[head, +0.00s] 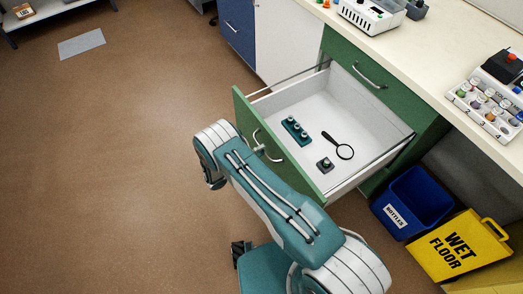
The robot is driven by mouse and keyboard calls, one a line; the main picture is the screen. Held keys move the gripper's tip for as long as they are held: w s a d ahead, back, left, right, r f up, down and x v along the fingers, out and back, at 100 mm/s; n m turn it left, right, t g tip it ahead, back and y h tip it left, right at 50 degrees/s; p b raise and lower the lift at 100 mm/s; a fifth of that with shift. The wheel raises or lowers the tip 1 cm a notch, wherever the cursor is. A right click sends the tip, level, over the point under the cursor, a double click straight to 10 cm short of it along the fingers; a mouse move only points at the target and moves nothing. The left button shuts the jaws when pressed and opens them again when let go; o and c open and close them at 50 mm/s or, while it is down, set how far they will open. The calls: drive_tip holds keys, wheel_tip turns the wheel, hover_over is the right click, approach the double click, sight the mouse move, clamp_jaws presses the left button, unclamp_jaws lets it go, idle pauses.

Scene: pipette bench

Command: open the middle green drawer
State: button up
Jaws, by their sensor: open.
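The middle green drawer (272,158) is pulled far out of the bench, and its white inside shows. Its silver handle (270,153) is on the green front, just to the right of my arm. My teal and white arm reaches up from the bottom and covers part of the drawer front's lower end. The arm bends down left of the handle. I cannot make out my gripper's fingers.
A closed green drawer with a silver handle (370,76) is above the open one. A blue bin (414,201) and a yellow wet floor sign (461,247) stand at the lower right. Vial racks (487,108) stand on the worktop (432,62).

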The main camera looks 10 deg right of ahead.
drive_tip(key=v, duration=1.1)
drive_tip(key=shift+a+f, duration=0.15)
drive_tip(key=shift+a, duration=0.15)
drive_tip(key=d+r+m+g+y, duration=0.45)
drive_tip(key=r+m, duration=0.55)
drive_tip(key=r, duration=0.5)
drive_tip(key=d+r+m+g+y, duration=0.35)
drive_tip(key=d+r+m, duration=0.4)
drive_tip(key=r, duration=0.65)
drive_tip(key=s+d+r+m+t+y, duration=0.2)
drive_tip(key=s+r+m+y, duration=0.3)
drive_tip(key=s+r+m, duration=0.3)
drive_tip(key=s+d+r+m+t+y, duration=0.2)
drive_tip(key=s+r+m+t+y, duration=0.2)
drive_tip(key=s+r+m, duration=0.5)
drive_tip(key=s+m, duration=0.4)
drive_tip(key=m, duration=0.2)
drive_tip(key=shift+d+y, duration=0.4)
